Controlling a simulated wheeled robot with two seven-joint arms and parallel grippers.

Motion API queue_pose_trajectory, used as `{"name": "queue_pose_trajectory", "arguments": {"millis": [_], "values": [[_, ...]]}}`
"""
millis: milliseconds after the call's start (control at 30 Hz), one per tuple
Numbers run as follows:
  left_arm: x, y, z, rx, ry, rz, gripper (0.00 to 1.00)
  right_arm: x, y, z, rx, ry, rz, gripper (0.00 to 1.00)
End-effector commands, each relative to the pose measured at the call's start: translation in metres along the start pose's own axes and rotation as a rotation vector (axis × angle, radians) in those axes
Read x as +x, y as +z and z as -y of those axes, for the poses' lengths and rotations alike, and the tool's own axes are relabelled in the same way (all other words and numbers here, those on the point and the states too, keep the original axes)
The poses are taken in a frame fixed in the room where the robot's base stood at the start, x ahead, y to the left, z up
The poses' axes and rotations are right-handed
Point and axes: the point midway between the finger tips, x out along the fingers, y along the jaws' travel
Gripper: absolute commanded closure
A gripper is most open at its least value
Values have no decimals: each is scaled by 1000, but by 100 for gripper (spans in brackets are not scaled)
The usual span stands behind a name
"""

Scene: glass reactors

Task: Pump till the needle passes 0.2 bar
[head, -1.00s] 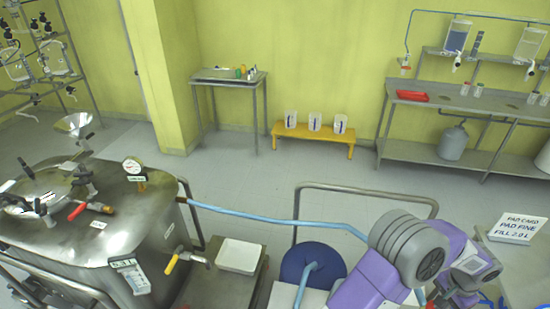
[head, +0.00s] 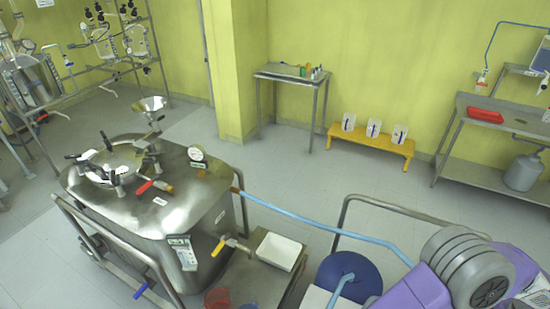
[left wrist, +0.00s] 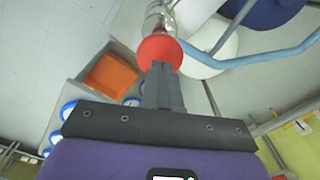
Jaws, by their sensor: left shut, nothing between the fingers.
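The pressure gauge (head: 197,153) stands on the lid of the steel tank (head: 205,185), left of centre in the head view. Its needle is too small to read. A light blue hose (head: 300,214) runs from the tank's right side toward the lower right. In the left wrist view my left gripper (left wrist: 160,68) is shut, with its fingertips at a round red knob (left wrist: 160,50) on a metal shaft. Nothing is held between the fingers. I cannot tell whether they touch the knob. My right gripper is in neither view.
A blue round body (head: 342,268) and a white tray (head: 280,251) stand right of the tank. A metal rail (head: 390,205) rises behind the blue body. A yellow bench (head: 370,143) bears three beakers. The grey floor between is clear.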

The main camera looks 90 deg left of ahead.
Motion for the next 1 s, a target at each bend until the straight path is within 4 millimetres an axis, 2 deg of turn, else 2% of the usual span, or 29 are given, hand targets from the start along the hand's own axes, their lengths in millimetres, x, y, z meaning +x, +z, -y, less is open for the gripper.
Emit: {"name": "queue_pose_trajectory", "arguments": {"millis": [333, 1000], "values": [[3, 0, 0, 0, 0, 0, 100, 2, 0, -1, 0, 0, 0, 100], [62, 0, 0, 0, 0, 2, 100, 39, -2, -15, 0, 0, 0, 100]]}}
